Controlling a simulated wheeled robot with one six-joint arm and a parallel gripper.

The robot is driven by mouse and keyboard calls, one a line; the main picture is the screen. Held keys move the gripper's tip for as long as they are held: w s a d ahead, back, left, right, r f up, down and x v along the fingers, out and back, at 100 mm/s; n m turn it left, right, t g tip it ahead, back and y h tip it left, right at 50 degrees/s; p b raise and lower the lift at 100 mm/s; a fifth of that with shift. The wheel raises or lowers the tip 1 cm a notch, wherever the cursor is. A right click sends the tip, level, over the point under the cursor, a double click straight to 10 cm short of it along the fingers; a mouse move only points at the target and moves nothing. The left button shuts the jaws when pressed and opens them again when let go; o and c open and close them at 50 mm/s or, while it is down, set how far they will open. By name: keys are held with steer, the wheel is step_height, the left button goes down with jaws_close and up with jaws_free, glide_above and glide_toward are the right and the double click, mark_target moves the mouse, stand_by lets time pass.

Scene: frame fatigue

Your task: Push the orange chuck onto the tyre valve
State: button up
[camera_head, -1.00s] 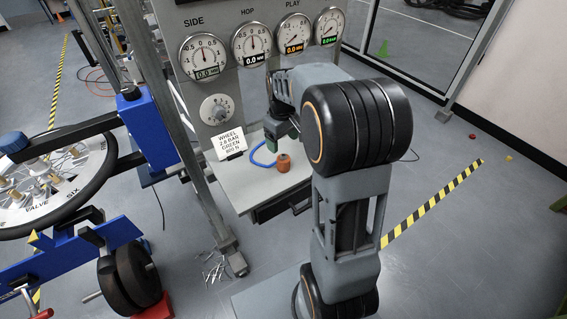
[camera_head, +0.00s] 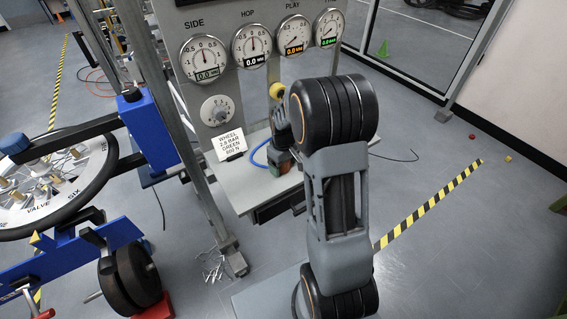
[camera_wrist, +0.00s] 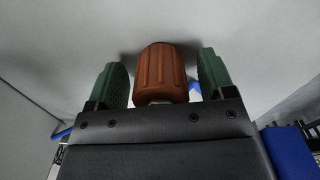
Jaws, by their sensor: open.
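The orange chuck (camera_wrist: 160,75) is a ribbed cylinder standing on the grey shelf (camera_head: 240,190) below the gauges. In the wrist view it sits between the two green fingers of my gripper (camera_wrist: 163,78), with a visible gap on each side. The gripper is open around it. In the head view my gripper (camera_head: 282,163) is low over the shelf and mostly hides the chuck. The wheel with its tyre (camera_head: 101,172) is clamped in a stand at the left edge, lettered VALVE on its face. I cannot make out the valve itself.
A blue hose (camera_head: 257,155) loops on the shelf beside the gripper. The gauge panel (camera_head: 222,85) rises behind, with a white wheel card (camera_head: 229,143). A metal post (camera_head: 190,150) and blue stand arm (camera_head: 148,130) lie between shelf and wheel.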

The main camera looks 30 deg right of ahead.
steer(key=c, duration=1)
steer(key=shift+r, duration=0.5)
step_height(320, 180, up, 2)
steer(key=shift+r+b, duration=0.15)
steer(key=shift+b, duration=0.15)
steer(key=a+r, duration=0.4)
steer(key=a, duration=0.3)
steer(key=s+a+r+b, duration=0.1)
steer(key=a+r, duration=0.4)
steer(key=a, duration=0.2)
steer(key=shift+s+r, duration=0.3)
